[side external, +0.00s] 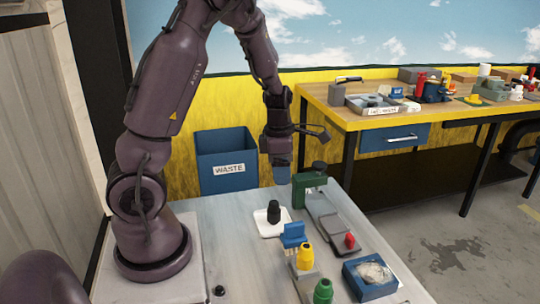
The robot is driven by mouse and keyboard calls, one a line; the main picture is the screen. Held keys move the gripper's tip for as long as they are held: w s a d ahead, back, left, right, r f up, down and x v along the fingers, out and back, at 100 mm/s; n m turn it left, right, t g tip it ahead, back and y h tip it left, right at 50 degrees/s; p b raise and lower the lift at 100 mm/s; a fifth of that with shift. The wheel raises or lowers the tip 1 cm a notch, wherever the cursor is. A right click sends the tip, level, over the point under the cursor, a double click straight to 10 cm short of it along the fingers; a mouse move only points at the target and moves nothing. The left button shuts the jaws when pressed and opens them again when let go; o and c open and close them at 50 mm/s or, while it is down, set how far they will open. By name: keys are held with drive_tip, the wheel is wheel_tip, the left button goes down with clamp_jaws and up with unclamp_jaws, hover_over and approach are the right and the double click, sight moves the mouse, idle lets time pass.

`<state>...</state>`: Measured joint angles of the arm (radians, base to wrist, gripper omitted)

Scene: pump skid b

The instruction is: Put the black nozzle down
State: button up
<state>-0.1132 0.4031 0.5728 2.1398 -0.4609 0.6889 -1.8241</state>
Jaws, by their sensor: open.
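The black nozzle (273,209) stands upright on a white square pad (262,229) on the light worktable (225,235). My gripper (283,180) is above and slightly right of the nozzle in the side view, apart from it. It is open and holds nothing that I can see. Its fingertips are small and hard to make out here.
A green clamp-like fixture (309,190) stands close to the right of my gripper. A blue brush (292,235), yellow nozzle (305,257), red nozzle (350,240), green nozzle (323,291) and blue box (370,280) crowd the right. The table's left part is mostly clear.

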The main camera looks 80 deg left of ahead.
drive_tip(key=s+d+r+m+t+h, duration=0.1)
drive_tip(key=s+d+r+m+t, duration=0.15)
drive_tip(key=d+r+m, duration=1.25)
drive_tip(key=s+d+r+m+t, duration=0.1)
drive_tip(key=s+m, duration=0.2)
drive_tip(key=m, duration=0.5)
drive_tip(key=s+d+r+m+t+y, duration=0.1)
drive_tip(key=s+d+r+m, duration=0.1)
drive_tip(key=m, duration=0.7)
drive_tip(key=shift+s+d, duration=0.2)
drive_tip(key=shift+s, duration=0.35)
